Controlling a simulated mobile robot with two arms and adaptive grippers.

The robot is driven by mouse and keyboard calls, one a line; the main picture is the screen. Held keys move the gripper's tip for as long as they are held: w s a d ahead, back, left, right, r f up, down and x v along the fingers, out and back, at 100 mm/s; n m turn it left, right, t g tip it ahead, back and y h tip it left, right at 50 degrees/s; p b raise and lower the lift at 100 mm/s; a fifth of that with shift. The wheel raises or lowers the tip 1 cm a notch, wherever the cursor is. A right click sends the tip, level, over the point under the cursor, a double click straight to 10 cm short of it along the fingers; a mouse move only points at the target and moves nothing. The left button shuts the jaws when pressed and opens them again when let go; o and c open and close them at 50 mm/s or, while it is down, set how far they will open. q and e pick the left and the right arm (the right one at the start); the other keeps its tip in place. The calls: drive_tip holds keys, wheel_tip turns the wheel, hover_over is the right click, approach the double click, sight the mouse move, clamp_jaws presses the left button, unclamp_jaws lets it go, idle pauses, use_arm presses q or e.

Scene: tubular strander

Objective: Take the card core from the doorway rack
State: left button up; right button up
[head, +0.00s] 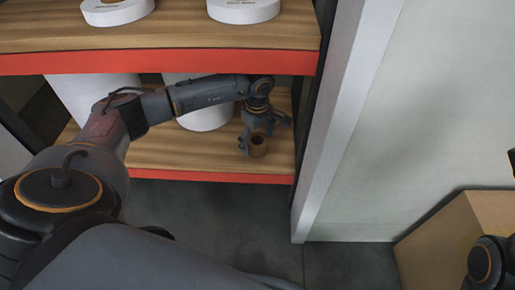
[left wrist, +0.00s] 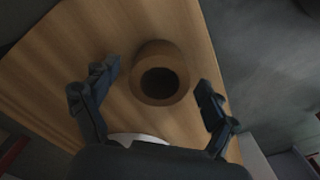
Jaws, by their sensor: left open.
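The card core (head: 258,145) is a short brown tube with a dark hollow. It stands on the lower wooden shelf of the rack (head: 190,155), near the shelf's right end. My left gripper (head: 262,132) is at the core, its fingers open. In the left wrist view the core (left wrist: 159,73) lies ahead, between and slightly beyond the spread fingertips of the left gripper (left wrist: 150,88), with a gap visible on each side. My right gripper is not clearly seen; only a dark part of my right arm shows at the right edge of the head view.
White cylinders (head: 95,95) stand on the lower shelf behind my left arm. The upper shelf (head: 180,35), with white round items (head: 243,8), hangs above the arm. A pale post (head: 345,100) rises right of the shelf. A cardboard box (head: 450,240) sits at lower right.

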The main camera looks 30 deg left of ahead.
use_arm(q)
drive_tip(key=shift+f, duration=0.3)
drive_tip(key=shift+r, duration=0.1)
drive_tip(key=c, duration=1.2)
drive_tip(key=shift+c, duration=0.2)
